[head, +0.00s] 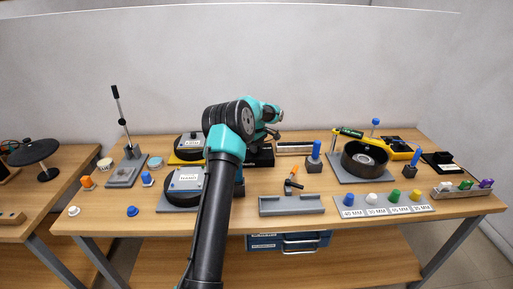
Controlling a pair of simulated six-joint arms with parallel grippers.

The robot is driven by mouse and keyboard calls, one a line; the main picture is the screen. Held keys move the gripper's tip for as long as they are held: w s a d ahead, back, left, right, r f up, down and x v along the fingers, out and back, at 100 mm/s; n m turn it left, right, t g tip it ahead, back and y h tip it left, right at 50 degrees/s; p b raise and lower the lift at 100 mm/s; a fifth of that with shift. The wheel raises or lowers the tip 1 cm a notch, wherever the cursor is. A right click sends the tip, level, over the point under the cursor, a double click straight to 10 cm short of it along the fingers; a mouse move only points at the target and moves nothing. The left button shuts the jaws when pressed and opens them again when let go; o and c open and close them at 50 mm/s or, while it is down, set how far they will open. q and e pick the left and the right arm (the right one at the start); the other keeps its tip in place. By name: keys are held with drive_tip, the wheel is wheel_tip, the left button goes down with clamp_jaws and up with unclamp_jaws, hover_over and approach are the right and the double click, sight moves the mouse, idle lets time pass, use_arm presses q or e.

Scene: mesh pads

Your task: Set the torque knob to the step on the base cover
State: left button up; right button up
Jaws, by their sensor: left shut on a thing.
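My left gripper (271,133) is at the back middle of the bench, above a low black block (262,156). It is shut on a small dark thing, mostly hidden by the gripper, and I cannot tell whether this is the torque knob. Two grey covers with white labels lie left of my arm: a nearer one (185,181) on a black round part and a farther one (190,143) on a yellow-edged base. Their label print is too small to read, so I cannot tell which is the base cover. My right gripper is not in view.
A grey tray (292,205) lies at front middle, an orange-and-black tool (293,180) behind it. A black round housing (365,158) and green-handled driver (351,132) are right. Coloured knobs stand on a labelled strip (382,211). A lever press (127,150) stands left.

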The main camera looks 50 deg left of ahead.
use_arm(q)
drive_tip(key=shift+c, duration=0.7)
drive_tip(key=shift+m, duration=0.3)
drive_tip(key=m, duration=1.7)
drive_tip(key=shift+m, duration=0.4)
drive_tip(key=m, duration=0.5)
drive_tip(key=shift+m, duration=0.4)
